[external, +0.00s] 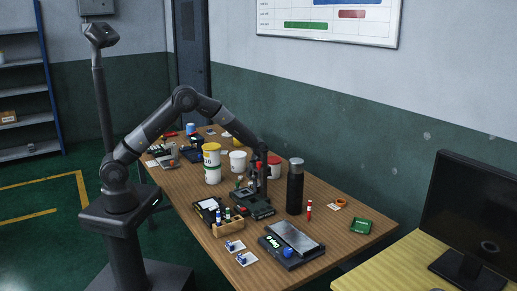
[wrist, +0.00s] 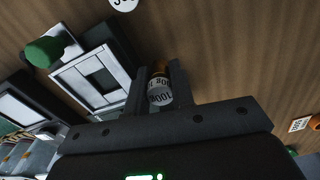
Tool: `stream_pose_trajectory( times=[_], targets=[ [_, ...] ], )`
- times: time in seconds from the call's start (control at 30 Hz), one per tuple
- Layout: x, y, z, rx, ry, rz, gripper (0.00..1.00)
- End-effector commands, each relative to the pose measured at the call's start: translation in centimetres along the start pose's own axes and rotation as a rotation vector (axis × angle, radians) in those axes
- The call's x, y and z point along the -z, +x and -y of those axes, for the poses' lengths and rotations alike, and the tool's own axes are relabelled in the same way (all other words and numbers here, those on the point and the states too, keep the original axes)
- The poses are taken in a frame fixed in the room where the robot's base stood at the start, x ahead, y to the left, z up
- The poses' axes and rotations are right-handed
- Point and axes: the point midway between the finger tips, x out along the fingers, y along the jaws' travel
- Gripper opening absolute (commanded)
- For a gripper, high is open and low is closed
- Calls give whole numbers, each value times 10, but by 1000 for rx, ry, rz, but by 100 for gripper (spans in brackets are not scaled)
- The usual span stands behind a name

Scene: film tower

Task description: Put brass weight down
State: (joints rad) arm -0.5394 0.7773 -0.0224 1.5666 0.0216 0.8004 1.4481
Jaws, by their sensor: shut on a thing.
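My gripper (wrist: 158,85) is shut on the brass weight (wrist: 160,78), a small cylinder with a white label that seems to read 100g. The weight sits between the two dark fingers in the wrist view, with its brass top showing. Whether it touches the surface below is unclear. In the external view my gripper (external: 258,188) points down over the middle of the wooden table (external: 335,225), above or beside a dark flat device (external: 256,210). The weight is too small to make out there.
A black bottle (external: 295,187) stands just right of my gripper, white tubs (external: 238,162) behind it. A scale (external: 291,240) and wooden vial rack (external: 228,226) are in front.

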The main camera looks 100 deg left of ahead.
Motion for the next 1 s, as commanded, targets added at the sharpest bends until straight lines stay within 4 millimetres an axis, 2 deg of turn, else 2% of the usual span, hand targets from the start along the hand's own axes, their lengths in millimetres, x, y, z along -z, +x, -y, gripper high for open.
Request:
stream_pose_trajectory(
  times=[0.2,0.23,0.3,0.63,0.77,1.0],
  targets=[
    [0,4,0,0,0,0,0],
    [0,4,0,0,0,0,24],
    [0,4,0,0,0,0,30],
    [0,-2,0,0,1,0,31],
    [0,-20,0,2,1,0,31],
    [0,-75,0,4,-1,-1,31]
  ],
)
